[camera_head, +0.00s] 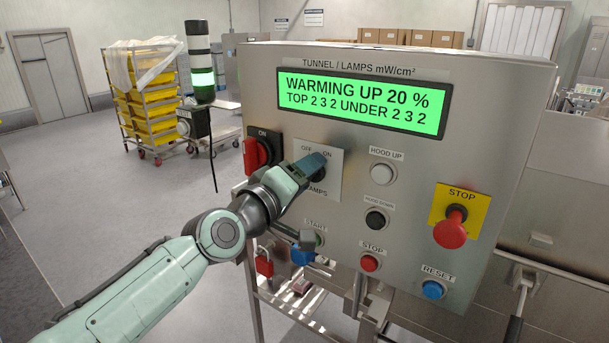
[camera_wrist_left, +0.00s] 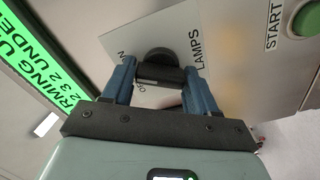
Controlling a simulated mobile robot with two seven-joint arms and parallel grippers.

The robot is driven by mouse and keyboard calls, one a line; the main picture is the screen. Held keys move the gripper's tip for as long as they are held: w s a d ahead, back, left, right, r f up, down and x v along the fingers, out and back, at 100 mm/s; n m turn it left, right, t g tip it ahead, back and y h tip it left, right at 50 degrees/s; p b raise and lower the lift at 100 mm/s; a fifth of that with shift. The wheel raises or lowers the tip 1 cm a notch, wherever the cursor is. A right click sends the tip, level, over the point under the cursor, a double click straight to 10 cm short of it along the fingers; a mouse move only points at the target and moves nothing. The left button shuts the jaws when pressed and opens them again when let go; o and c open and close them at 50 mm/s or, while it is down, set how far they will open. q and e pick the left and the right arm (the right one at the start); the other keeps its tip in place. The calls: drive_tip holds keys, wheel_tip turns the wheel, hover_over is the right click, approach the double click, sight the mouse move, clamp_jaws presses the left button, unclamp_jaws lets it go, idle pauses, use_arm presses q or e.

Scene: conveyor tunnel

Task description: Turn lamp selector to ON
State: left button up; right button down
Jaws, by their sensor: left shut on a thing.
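The lamp selector (camera_wrist_left: 158,56) is a black knob on a white plate (camera_head: 330,187) marked OFF, ON and LAMPS, on the steel control panel. My left gripper (camera_head: 316,164) reaches it from the left in the head view. In the wrist view its blue fingers (camera_wrist_left: 160,82) stand on both sides of the knob's bar and are shut on it. In the head view the gripper hides most of the knob, so its exact pointing is hard to tell. The green display (camera_head: 358,102) reads "WARMING UP 20 %". My right gripper is not in view.
A red main switch (camera_head: 258,154) sits left of the plate. White (camera_head: 383,173) and black (camera_head: 376,219) hood buttons are to the right. A red stop mushroom (camera_head: 452,228), red stop button (camera_head: 369,263) and blue reset button (camera_head: 433,290) are lower down. A signal tower (camera_head: 200,70) stands at left.

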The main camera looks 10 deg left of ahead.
use_arm(q)
drive_tip(key=o, duration=1)
drive_tip(key=shift+c, duration=0.2)
drive_tip(key=shift+s, duration=0.1)
drive_tip(key=b+v, duration=0.4)
drive_tip(key=v, duration=0.9)
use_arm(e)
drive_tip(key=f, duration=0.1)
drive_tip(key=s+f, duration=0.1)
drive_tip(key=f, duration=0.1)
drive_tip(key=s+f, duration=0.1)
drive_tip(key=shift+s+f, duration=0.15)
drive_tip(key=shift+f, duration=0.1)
